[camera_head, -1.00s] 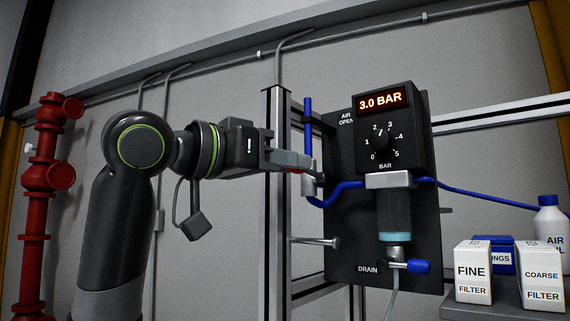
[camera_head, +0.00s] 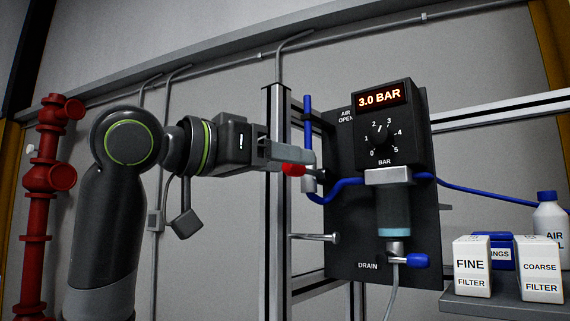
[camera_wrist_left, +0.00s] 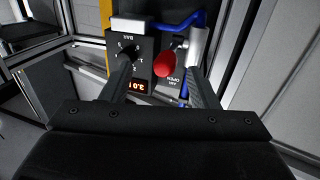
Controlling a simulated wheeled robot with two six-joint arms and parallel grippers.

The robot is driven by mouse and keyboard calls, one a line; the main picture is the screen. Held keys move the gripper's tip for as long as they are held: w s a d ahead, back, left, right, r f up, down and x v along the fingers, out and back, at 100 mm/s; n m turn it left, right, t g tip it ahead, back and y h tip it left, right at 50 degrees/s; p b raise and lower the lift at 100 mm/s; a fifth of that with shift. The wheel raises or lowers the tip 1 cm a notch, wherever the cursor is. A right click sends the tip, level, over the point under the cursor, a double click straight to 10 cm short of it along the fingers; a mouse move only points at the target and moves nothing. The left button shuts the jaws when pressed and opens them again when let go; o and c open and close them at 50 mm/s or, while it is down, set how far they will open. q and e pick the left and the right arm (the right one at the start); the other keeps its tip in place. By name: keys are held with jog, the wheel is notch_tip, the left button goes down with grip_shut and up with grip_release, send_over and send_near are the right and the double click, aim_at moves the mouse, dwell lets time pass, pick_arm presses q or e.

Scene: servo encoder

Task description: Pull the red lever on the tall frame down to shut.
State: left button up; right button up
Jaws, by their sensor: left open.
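The red lever (camera_head: 292,170) sticks out to the left from the silver valve body (camera_head: 309,180) on the tall frame (camera_head: 277,230), roughly level. My left gripper (camera_head: 310,160) is at the lever, its fingers partly in front of and above it. In the left wrist view the lever's red end (camera_wrist_left: 165,64) lies between the two spread fingers (camera_wrist_left: 163,80), with gaps on both sides. The gripper is open and I see no clear contact. The lever's joint is partly hidden by the fingers. My right gripper is out of view.
A black panel (camera_head: 340,255) beside the valve carries a regulator box (camera_head: 407,140) reading 3.0 BAR and a blue drain handle (camera_head: 417,261). A metal peg (camera_head: 315,238) juts out below the lever. Filter boxes (camera_head: 472,265) stand on a shelf at right. Red pipe (camera_head: 37,230) stands left.

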pick_arm(q)
jog(key=s+a+b, duration=0.2)
jog(key=s+a, duration=0.2)
jog(key=s, duration=0.2)
jog(key=shift+s+a+b, duration=0.3)
jog(key=shift+a, duration=0.05)
dwell(0.5)
